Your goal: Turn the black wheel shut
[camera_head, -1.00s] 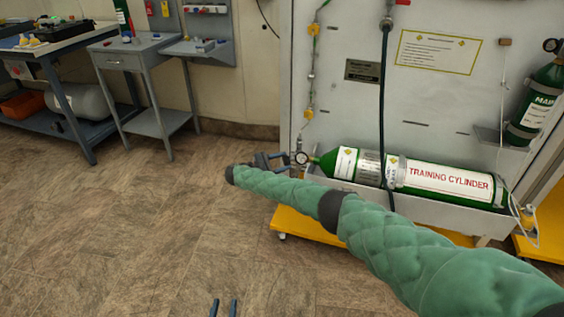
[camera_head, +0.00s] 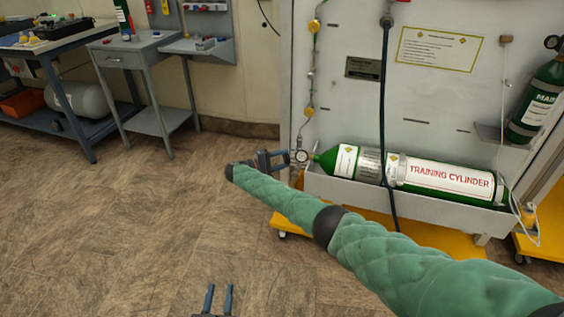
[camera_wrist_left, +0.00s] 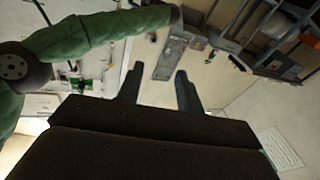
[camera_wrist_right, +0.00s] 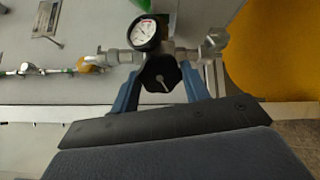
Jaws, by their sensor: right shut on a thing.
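The black wheel (camera_wrist_right: 161,74) is a lobed knob with a pale pointer-like mark, just below a round white-faced gauge (camera_wrist_right: 145,32) in the right wrist view. My right gripper (camera_wrist_right: 160,90) is shut on the wheel, one blue finger on each side of it. In the head view the right gripper (camera_head: 284,157) is at the left end of the green training cylinder (camera_head: 440,178), beside the gauge (camera_head: 302,156); the wheel is too small to make out there. My left gripper (camera_head: 218,298) is open and empty at the bottom edge; its parted fingers also show in the left wrist view (camera_wrist_left: 160,90).
The cylinder lies in a grey trough on a white panel (camera_head: 345,105) above a yellow base (camera_head: 420,238). A dark hose (camera_head: 384,110) hangs in front of it. A second green cylinder (camera_head: 537,100) stands at right. Grey tables (camera_head: 130,62) stand back left; floor between is clear.

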